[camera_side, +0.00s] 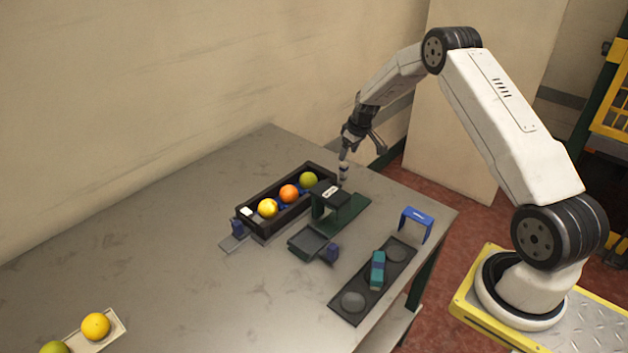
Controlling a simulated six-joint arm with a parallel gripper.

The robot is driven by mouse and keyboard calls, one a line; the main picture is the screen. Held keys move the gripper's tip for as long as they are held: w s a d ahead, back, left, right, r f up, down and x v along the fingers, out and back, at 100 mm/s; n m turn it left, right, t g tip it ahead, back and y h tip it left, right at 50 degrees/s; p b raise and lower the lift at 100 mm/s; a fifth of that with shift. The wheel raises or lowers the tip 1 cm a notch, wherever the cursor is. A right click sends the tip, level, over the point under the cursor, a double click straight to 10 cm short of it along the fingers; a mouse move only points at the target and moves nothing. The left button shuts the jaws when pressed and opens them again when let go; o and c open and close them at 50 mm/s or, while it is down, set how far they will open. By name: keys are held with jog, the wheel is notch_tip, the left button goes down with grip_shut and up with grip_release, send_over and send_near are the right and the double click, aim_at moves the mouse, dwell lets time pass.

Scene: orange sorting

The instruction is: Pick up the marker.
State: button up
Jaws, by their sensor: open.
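A slim upright object with white and dark bands (343,171), which looks like the marker, stands near the far edge of the table. My gripper (363,149) is open above it, with one finger spread out to the right. The other finger is close to the top of the banded object; I cannot tell whether they touch. The object's foot is partly hidden behind the dark green stand (341,213).
A black crate (284,221) with several fruits is left of the stand. A small dark tray (306,243), a black plate (349,303) with a teal block (377,270), and a blue arch (416,222) are nearer. A pale tray (113,333) holds fruit at lower left.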

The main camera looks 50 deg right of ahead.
aim_at(345, 163)
jog(key=shift+x, duration=1.3)
jog(key=shift+f, duration=0.1)
jog(key=shift+a+x, duration=0.2)
jog(key=shift+x, duration=2.25)
jog(key=shift+s, duration=0.15)
grip_shut()
